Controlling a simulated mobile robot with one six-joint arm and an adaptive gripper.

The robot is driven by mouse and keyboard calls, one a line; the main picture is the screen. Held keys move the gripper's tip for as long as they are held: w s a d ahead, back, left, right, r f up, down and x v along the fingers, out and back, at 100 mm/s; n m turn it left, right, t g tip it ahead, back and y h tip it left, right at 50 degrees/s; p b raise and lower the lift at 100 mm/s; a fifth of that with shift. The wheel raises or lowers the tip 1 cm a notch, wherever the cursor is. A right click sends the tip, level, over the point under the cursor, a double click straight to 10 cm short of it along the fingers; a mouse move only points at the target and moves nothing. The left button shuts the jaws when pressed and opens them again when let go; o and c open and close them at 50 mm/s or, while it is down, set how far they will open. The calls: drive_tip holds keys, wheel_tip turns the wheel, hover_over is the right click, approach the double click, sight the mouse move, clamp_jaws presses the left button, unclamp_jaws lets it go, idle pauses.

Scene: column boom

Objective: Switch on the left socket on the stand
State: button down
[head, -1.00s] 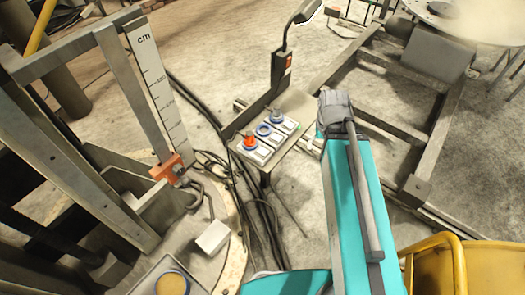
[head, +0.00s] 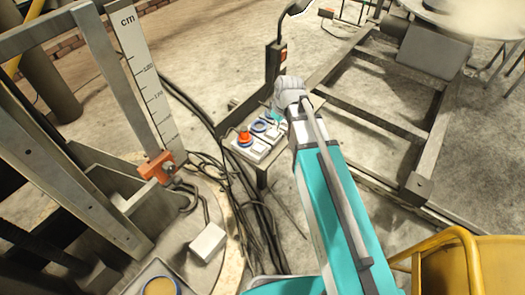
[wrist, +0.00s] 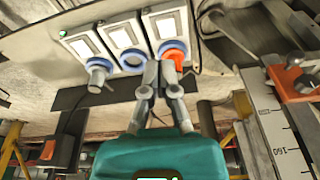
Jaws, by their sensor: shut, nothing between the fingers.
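The stand (head: 262,166) carries a row of three sockets, each with a blue ring and a white panel. The left socket in the head view holds a red plug (head: 244,138); the middle one (head: 260,125) has an empty ring. The right one is mostly hidden by my arm in the head view. In the wrist view the order is reversed: the red plug (wrist: 173,62) is at right, the empty ring (wrist: 132,60) in the middle, a grey plug (wrist: 97,78) at left. My gripper (wrist: 160,75) is shut and empty, close by the red plug; contact cannot be told.
A ruler post (head: 150,80) with an orange clamp (head: 155,166) stands left of the stand. Black cables (head: 235,200) run along the floor. A metal frame (head: 380,125) lies at right, and a yellow chair (head: 470,265) is at front right.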

drive_tip(key=a, duration=0.1)
drive_tip(key=w+a+f+n, duration=0.1)
drive_tip(key=w+a+n+b, duration=0.1)
drive_tip(key=shift+a+f, duration=0.2)
drive_tip(key=shift+f, duration=0.05)
drive_tip(key=shift+f, duration=0.15)
drive_tip(key=b, duration=1)
hover_over(261, 149)
wheel_tip(261, 149, down, 10)
drive_tip(key=shift+d+r, duration=0.15)
drive_tip(key=shift+r, duration=0.1)
drive_tip(key=shift+s+d+f+b, duration=0.15)
drive_tip(key=shift+f+b, duration=1.7)
drive_tip(key=shift+f, duration=0.1)
